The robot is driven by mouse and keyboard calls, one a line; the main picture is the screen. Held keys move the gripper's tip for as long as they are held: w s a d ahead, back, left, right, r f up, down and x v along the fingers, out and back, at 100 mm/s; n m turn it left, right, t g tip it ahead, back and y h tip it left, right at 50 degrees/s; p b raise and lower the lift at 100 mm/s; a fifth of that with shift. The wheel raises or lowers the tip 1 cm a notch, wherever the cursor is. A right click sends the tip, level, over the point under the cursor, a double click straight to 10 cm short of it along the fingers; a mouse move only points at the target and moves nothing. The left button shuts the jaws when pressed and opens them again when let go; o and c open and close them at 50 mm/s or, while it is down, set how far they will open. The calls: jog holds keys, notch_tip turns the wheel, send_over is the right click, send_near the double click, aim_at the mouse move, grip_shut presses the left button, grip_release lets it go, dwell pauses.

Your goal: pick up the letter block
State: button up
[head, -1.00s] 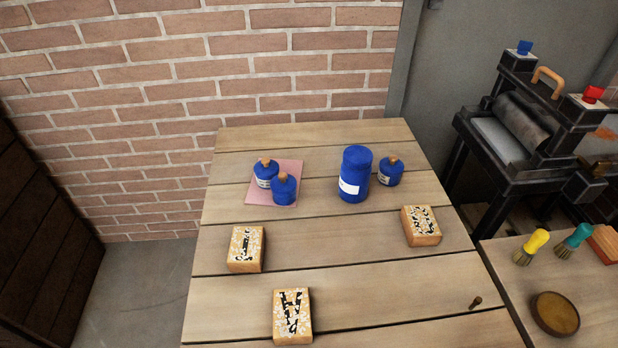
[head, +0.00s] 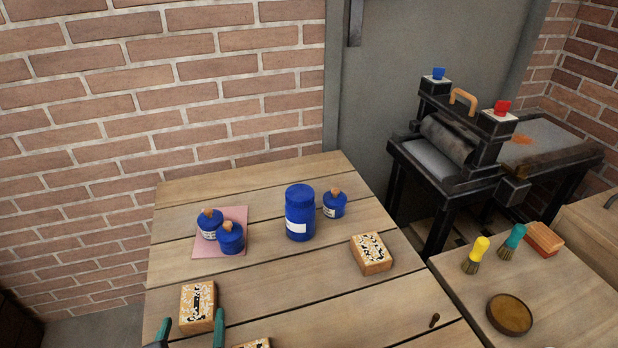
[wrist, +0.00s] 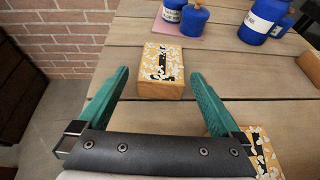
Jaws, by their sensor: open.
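Three wooden letter blocks with black-and-white patterned tops lie on the plank table. One letter block (head: 198,300) is at the front left, another (head: 371,254) at the right, and a third (head: 255,344) is cut off by the bottom edge in the head view. My gripper (head: 191,318) is open, its green fingers at the near end of the front-left block. In the wrist view that block (wrist: 163,68) lies ahead between the fingertips (wrist: 158,75), with nothing held. The third block (wrist: 262,155) lies to the right of the right finger.
Two blue jars stand on a pink sheet (head: 237,215); a large blue jar (head: 300,212) and a small one (head: 335,204) stand beside it. A side table at the right holds brushes (head: 476,255) and a round brown disc (head: 509,314). A press (head: 450,150) stands behind.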

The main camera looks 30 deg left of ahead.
aim_at(196, 313)
jog(key=x, duration=0.5)
jog(key=shift+w+a+f, duration=0.1)
jog(key=shift+w+a, duration=0.05)
jog(key=shift+w, duration=0.2)
jog(key=c, duration=1.4)
